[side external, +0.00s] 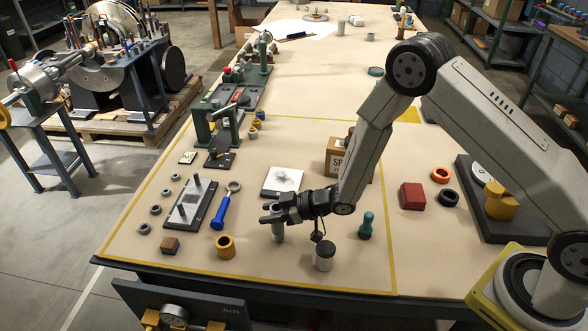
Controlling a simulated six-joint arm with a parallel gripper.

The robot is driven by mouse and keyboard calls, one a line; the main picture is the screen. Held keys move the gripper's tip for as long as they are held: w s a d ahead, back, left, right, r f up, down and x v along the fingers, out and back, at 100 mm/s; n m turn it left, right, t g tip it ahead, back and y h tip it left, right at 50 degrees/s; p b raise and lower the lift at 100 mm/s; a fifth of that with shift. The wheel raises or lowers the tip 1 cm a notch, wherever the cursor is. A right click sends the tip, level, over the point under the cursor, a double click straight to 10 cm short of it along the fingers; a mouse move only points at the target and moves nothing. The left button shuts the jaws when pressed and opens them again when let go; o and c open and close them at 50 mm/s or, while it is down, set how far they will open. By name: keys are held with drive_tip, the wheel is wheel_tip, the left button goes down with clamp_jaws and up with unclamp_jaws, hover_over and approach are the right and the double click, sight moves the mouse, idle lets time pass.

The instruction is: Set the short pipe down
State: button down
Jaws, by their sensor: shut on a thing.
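My gripper (271,213) is low over the front middle of the table, inside the yellow-lined area. It is shut on a short grey pipe (278,232), which it holds roughly upright. The lower part of the pipe shows below the fingers; its upper part is partly hidden by them. I cannot tell whether the pipe's lower end touches the tabletop (262,258).

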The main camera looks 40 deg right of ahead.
drive_tip(key=shift+f, duration=0.3)
drive_tip(key=shift+f, duration=0.2)
drive_tip(key=shift+c, duration=1.2)
unclamp_jaws()
drive_tip(key=shift+r, duration=0.15)
drive_tip(key=shift+s+d+r, duration=0.1)
drive_tip(key=shift+s+d, duration=0.05)
drive_tip(key=v, duration=1.1)
drive_tip(key=shift+s+d, duration=0.2)
drive_tip(key=shift+s, duration=0.05)
